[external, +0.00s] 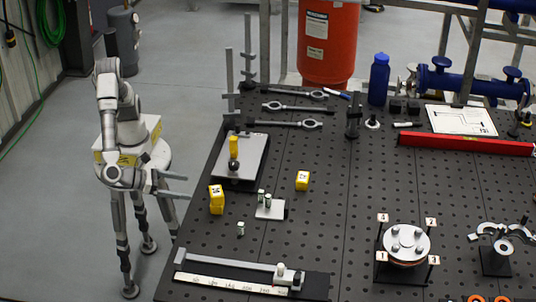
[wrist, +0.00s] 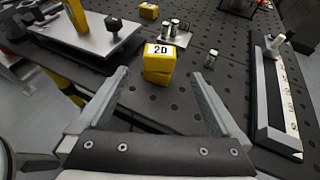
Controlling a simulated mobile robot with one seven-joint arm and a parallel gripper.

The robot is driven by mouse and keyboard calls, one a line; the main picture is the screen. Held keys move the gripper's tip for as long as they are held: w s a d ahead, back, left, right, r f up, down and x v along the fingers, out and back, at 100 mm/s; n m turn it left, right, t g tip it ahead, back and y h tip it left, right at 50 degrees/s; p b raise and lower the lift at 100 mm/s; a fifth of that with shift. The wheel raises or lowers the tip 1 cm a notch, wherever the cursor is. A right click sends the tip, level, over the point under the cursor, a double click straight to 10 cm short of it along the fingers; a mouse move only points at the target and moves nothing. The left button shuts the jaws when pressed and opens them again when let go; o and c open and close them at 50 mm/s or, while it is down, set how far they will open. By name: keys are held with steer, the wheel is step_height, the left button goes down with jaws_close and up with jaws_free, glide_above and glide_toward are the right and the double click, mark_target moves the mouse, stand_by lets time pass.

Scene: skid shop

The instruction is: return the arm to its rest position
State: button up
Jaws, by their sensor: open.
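My gripper (external: 176,185) is open and empty at the left edge of the black perforated table (external: 330,225). In the wrist view the two fingers of my gripper (wrist: 160,92) stand wide apart, with nothing between their tips. My arm is folded above its base beside the table. A stack of yellow blocks (external: 216,200) stands on the table to the right of the gripper. In the wrist view this yellow stack (wrist: 158,63), labelled 20, is just beyond the fingertips and apart from them.
A grey plate (external: 225,170) with a black knob and yellow piece lies behind the stack. A long ruler fixture (external: 235,285) lies near the front. A small plate (external: 276,211) with little cylinders and another yellow block (external: 302,181) stand farther right. The floor left of my base is clear.

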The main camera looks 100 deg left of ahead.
stand_by(0.4)
steer(key=w+a+r+n+g+p, duration=0.1)
steer(key=w+a+r+n+g, duration=0.2)
steer(key=a+n, duration=0.6)
steer(key=w+a+r+n+g+p, duration=0.1)
steer(key=a+r+n+g, duration=0.4)
steer(key=a, duration=0.7)
steer(key=s+a+r+n+h+p, duration=0.1)
steer(key=s+a+r+n+h, duration=0.15)
steer(key=a+n, duration=0.35)
steer(key=s+a+r+n+h+p, duration=0.1)
steer(key=a+r+n+h, duration=0.1)
steer(key=a+r+n, duration=0.35)
steer(key=s+a+f+n+t+p, duration=0.1)
steer(key=s+a+n+p, duration=0.2)
steer(key=s, duration=0.9)
steer(key=a+n, duration=0.3)
steer(key=shift+s+a+p, duration=0.25)
steer(key=shift+a+p, duration=0.05)
steer(key=shift+a, duration=0.05)
steer(key=shift+f+h, duration=0.1)
steer(key=shift+h, duration=0.15)
